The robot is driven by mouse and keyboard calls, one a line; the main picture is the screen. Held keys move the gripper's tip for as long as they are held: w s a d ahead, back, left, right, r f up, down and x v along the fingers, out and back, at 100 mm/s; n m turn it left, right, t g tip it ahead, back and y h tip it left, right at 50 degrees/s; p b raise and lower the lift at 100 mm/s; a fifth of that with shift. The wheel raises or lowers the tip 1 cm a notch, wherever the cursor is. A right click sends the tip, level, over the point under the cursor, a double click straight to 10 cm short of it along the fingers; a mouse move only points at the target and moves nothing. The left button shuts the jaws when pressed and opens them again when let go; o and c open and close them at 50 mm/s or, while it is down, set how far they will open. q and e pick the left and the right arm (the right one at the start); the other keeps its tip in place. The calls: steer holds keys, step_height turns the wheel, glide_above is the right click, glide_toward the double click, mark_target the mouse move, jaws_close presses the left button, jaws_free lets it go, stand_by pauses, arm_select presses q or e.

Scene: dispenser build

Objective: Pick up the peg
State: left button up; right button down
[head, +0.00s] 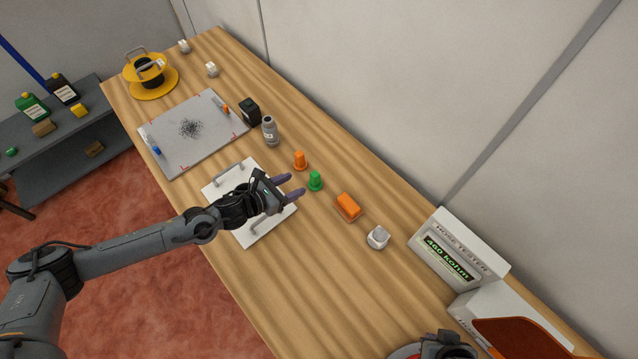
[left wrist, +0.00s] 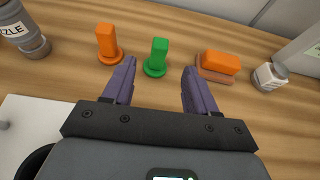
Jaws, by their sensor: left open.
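A green peg (head: 315,181) with a round base stands upright on the wooden bench. An orange peg (head: 300,160) of like shape stands upright just behind and left of it. In the left wrist view the green peg (left wrist: 157,57) stands ahead, between the lines of my fingers, and the orange peg (left wrist: 107,44) is to its left. My left gripper (head: 295,186) is open and empty, with its purple fingers short of the green peg. An orange block (head: 347,207) lies to the right of the pegs; in the left wrist view the block (left wrist: 219,65) sits on a paler base.
A white board with handles (head: 270,226) lies under my left gripper. A grey bottle (head: 270,131) and black box (head: 250,111) stand behind the pegs.

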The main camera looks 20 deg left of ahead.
mark_target(316, 173)
arm_select(q)
steer(key=w, duration=0.1)
steer(key=w+d, duration=0.1)
steer(key=w, duration=0.1)
steer(key=w+d+f, duration=0.1)
steer(key=shift+w+d, duration=0.15)
steer(key=shift+w, duration=0.05)
steer(key=shift+b+x, duration=0.45)
steer(key=shift+x, duration=2.9)
steer(key=shift+s+f, duration=0.15)
steer(key=shift+f, duration=0.1)
steer(key=c, duration=1.1)
steer(key=shift+o, duration=0.2)
steer(key=shift+r, duration=0.2)
